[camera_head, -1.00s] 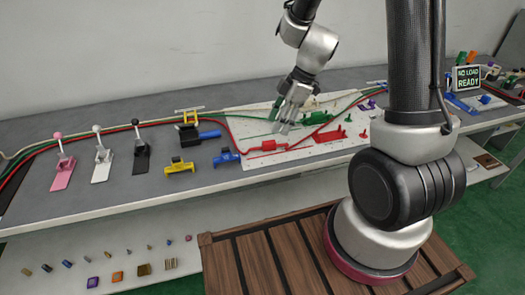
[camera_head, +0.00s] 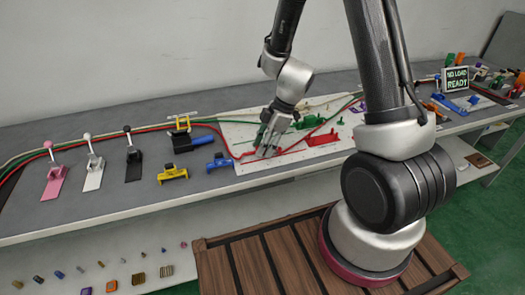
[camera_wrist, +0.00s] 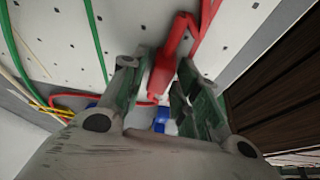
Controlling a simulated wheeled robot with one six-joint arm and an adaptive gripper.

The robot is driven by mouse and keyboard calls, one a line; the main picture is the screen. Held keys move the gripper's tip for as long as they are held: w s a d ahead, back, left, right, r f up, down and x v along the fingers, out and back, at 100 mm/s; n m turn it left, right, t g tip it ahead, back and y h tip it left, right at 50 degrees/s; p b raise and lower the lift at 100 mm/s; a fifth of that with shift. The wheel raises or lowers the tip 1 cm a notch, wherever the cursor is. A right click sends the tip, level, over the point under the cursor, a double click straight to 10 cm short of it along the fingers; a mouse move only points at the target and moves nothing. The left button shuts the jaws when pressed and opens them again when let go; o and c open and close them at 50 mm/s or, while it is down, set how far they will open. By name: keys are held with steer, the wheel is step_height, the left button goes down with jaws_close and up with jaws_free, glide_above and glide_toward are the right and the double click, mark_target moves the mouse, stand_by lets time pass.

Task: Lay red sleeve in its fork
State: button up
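The red sleeve (camera_wrist: 163,76) on its red cable lies between my gripper's fingers in the wrist view. A gap shows on its left side; I cannot tell whether the right finger touches it. My gripper (camera_head: 266,152) is open and low over the white board, mostly covering the sleeve in the head view. In the wrist view my gripper (camera_wrist: 158,85) points at the board. A red fixture (camera_head: 324,138) with upright parts stands on the board to the right of my gripper; it may be the fork.
The white pegboard (camera_head: 250,178) also carries green fixtures (camera_head: 308,122) and a green cable (camera_wrist: 97,42). A blue clamp (camera_head: 223,160) and a yellow clamp (camera_head: 172,172) stand left of the board. Pink, white and black levers are farther left. A sign (camera_head: 456,80) reads "NO LOAD READY".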

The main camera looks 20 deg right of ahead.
steer(key=c, duration=0.5)
steer(key=shift+o, duration=0.2)
